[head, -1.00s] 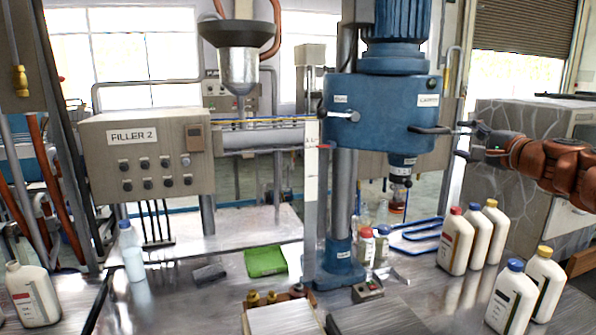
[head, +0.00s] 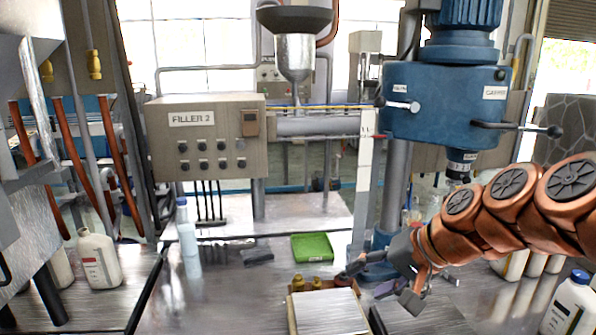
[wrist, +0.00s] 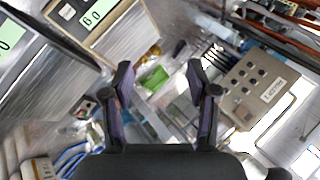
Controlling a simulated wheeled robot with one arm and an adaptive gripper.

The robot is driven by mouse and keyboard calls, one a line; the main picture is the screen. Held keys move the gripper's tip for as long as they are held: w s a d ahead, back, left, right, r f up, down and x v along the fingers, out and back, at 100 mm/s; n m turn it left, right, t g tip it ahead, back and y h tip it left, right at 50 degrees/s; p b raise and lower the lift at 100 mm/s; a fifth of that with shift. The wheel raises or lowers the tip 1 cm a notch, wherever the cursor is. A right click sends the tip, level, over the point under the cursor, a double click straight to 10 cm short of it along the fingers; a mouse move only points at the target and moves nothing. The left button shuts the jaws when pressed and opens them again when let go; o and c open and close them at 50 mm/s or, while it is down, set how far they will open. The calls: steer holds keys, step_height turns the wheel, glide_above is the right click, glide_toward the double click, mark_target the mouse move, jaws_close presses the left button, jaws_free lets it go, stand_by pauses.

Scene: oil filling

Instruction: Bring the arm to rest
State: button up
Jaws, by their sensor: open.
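My arm reaches in from the right in the head view, with its copper-coloured links in front of the blue capping machine (head: 440,105). My gripper (head: 375,280) hangs over the metal bench, in front of the machine's column, and points left. In the wrist view my gripper (wrist: 158,85) shows two dark fingers spread wide apart with nothing between them. It is open and empty. The green tray (head: 312,247) lies on the bench left of the gripper and also shows between the fingers in the wrist view (wrist: 153,78).
The FILLER 2 control box (head: 210,140) stands at the back left. A clear blue-capped bottle (head: 188,240) and a white bottle (head: 98,260) stand at left. Another blue-capped bottle (head: 570,305) stands at front right.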

steer(key=s+d+f+n+g+h, duration=0.2)
steer(key=s+f, duration=0.5)
steer(key=s, duration=0.5)
steer(key=s+d+f+n+g+h, duration=0.2)
steer(key=s+f, duration=0.5)
steer(key=s, duration=0.6)
steer(key=d+g+h, duration=0.1)
steer(key=g+h, duration=0.1)
steer(key=shift+s+d+f+g, duration=0.2)
steer(key=shift+f+g, duration=0.1)
steer(key=shift+g, duration=0.1)
